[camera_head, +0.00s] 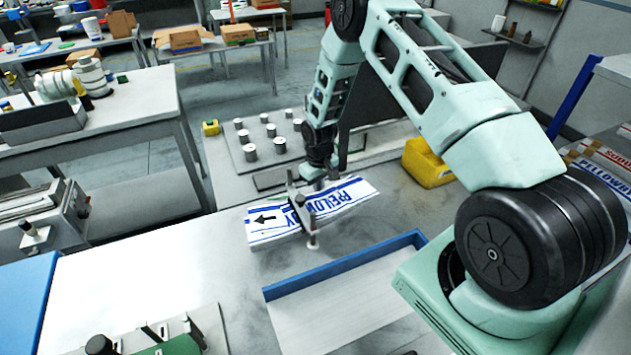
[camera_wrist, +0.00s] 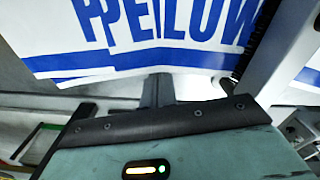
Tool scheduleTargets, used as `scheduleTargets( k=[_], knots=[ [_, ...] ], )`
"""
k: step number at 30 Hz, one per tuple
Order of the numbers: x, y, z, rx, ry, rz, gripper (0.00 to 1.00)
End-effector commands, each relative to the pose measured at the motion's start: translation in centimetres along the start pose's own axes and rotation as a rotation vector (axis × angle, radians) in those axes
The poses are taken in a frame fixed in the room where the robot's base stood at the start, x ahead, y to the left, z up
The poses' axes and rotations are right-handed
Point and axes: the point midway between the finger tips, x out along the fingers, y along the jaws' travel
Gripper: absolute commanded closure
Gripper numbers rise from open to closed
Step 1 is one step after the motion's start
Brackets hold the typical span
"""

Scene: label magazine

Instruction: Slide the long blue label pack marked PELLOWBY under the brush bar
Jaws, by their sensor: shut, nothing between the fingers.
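The long label pack (camera_head: 345,194), white with blue stripes and blue PELLOW lettering, lies on the worktable. The brush bar (camera_head: 297,209) crosses over it on posts. The pack's left end, with a black arrow pointing left, shows on the left of the bar; the longer lettered part is on the right. In the wrist view, the pack (camera_wrist: 190,22) fills the top and dark bristles run beside a grey bar (camera_wrist: 281,50) at right. My gripper (camera_head: 318,184) is shut and empty at the pack's far long edge; I cannot tell if it touches.
A blue-edged white tray (camera_head: 345,262) lies in front of the pack. Behind stands a plate with several metal cylinders (camera_head: 251,150). A yellow bin (camera_head: 426,165) is at back right. More packs (camera_head: 603,183) lie at the right edge.

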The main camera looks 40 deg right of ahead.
Motion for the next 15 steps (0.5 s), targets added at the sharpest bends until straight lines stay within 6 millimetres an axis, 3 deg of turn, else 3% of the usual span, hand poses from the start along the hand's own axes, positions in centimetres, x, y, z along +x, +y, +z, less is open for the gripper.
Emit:
scheduleTargets(
  k=[15],
  knots=[
    [0.14,-0.01,0.97,0.001,0.0,0.0,1.0]
  ],
)
